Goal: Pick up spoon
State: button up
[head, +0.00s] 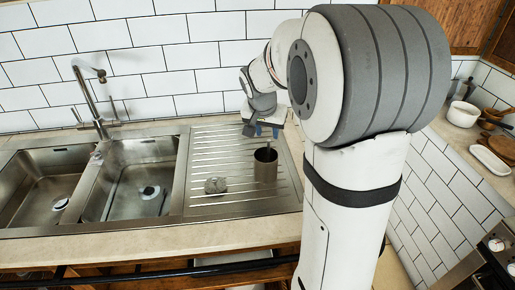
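A metal cup (265,165) stands upright on the ribbed drainboard to the right of the sink. A thin upright piece shows at its mouth; it may be a spoon handle, but it is too small to be sure. No spoon can be clearly made out elsewhere. My gripper (266,132) points down just behind and above the cup, near the tiled wall, and is partly hidden by my arm.
A grey round lump (215,185) lies on the drainboard (235,206) left of the cup. A double sink (130,180) with a tall faucet (90,105) is at left. White bowls (463,114) and wooden items stand on the right counter. My arm hides the middle right.

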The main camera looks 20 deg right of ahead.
aim_at(269, 141)
jog(key=x, duration=0.2)
jog(key=p+x, duration=0.1)
jog(key=x, duration=0.5)
jog(key=shift+w, duration=0.3)
jog(key=shift+r, duration=0.1)
grip_shut()
